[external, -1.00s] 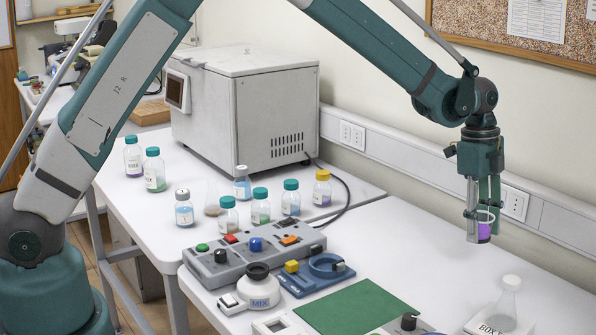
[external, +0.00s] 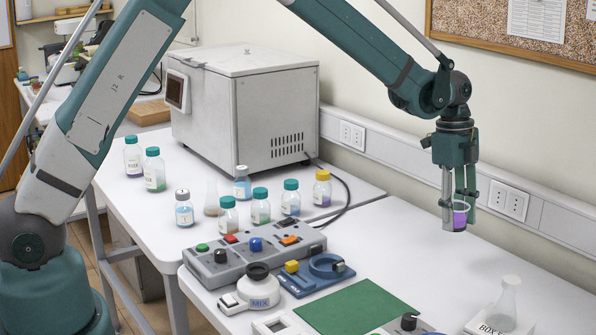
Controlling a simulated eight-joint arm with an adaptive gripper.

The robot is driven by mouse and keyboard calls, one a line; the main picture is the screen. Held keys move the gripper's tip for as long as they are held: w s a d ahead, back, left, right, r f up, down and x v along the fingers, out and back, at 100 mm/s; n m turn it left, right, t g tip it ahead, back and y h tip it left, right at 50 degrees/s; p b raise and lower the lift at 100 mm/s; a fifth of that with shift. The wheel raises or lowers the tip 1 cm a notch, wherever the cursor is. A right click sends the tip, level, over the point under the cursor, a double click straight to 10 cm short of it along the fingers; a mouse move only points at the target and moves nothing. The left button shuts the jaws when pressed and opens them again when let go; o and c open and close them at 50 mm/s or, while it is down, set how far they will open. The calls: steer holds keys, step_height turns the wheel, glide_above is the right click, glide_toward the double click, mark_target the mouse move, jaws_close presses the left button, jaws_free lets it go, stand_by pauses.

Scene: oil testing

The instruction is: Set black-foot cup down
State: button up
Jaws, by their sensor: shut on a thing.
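My gripper (external: 459,202) is shut on a small clear cup (external: 460,219) with purple liquid in its lower part. The cup hangs upright between the fingers, in the air above the right-hand white table. Its foot is too small to make out, so I cannot tell its colour. A green mat (external: 358,310) lies on the table below and to the left of the cup.
A grey control box (external: 236,257), a white mixer marked MIX (external: 259,289) and a blue device (external: 318,274) stand left of the mat. A flask (external: 504,300) stands at the right on a labelled white base. Bottles and a large grey machine (external: 245,110) are farther back. Table between mat and wall is clear.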

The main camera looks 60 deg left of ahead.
steer(key=b, duration=0.1)
glide_above(373, 236)
steer(key=shift+a+r+m, duration=0.1)
steer(key=shift+a+m, duration=0.1)
steer(key=shift+m, duration=0.2)
steer(key=shift+f, duration=3.15)
steer(key=shift+f, duration=1.85)
steer(key=shift+f+b, duration=0.2)
steer(key=shift+b, duration=0.2)
steer(key=o, duration=0.9)
steer(key=shift+o, duration=0.2)
